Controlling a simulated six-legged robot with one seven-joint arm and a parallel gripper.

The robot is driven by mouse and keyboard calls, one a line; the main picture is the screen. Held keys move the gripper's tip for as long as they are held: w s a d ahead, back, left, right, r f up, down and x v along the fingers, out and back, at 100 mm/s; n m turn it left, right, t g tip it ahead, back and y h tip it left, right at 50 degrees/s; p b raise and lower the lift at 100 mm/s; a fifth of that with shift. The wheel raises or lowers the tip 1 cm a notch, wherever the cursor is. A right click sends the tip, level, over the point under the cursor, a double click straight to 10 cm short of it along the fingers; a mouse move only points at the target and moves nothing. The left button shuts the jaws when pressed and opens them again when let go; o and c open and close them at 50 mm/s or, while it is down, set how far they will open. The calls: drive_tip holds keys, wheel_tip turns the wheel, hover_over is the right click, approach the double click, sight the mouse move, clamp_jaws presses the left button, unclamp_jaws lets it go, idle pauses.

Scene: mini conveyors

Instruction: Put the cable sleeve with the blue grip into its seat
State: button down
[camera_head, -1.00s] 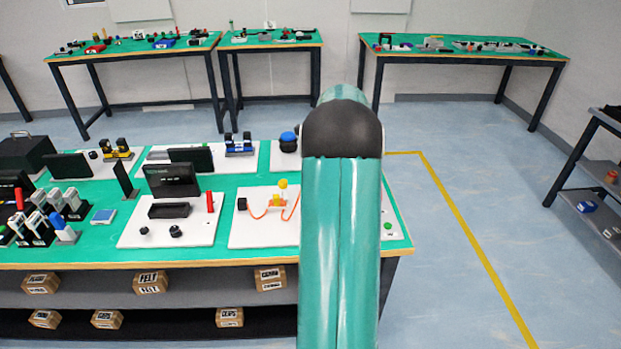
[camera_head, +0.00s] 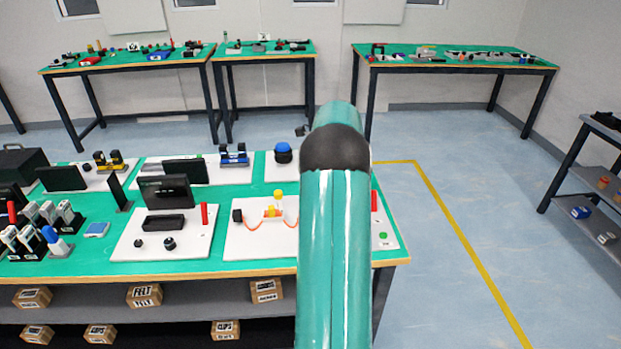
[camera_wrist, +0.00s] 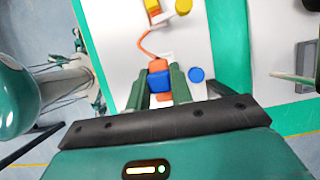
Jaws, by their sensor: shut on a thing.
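In the wrist view my gripper (camera_wrist: 160,72) has its two green fingers shut on the blue grip (camera_wrist: 159,83) of the cable sleeve. An orange block (camera_wrist: 158,65) sits at the far end of the grip, and an orange cable (camera_wrist: 146,42) curves from it towards an orange and yellow fixture. A round blue disc (camera_wrist: 196,74) lies on the white board just right of the fingers. I cannot tell which part is the seat. In the head view the gripper and the blue grip are hidden behind my arm; the fixture (camera_head: 272,211) and cable (camera_head: 254,227) show left of it.
The white board (camera_head: 245,244) lies on the green bench, with a black block (camera_head: 238,215) at its left. A red upright (camera_head: 374,201) and a green button (camera_head: 383,236) stand right of my arm. Another board (camera_head: 190,250) with black parts lies left.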

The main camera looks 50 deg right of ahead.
drive_tip(key=shift+d, duration=0.15)
drive_tip(key=shift+w+f, duration=0.1)
drive_tip(key=shift+f, duration=4.95)
drive_tip(key=shift+f, duration=0.95)
drive_tip(key=c, duration=1.2)
unclamp_jaws()
drive_tip(key=shift+o, duration=0.2)
drive_tip(key=v, duration=1.3)
drive_tip(key=shift+d+r, duration=0.15)
drive_tip(key=shift+r, duration=0.15)
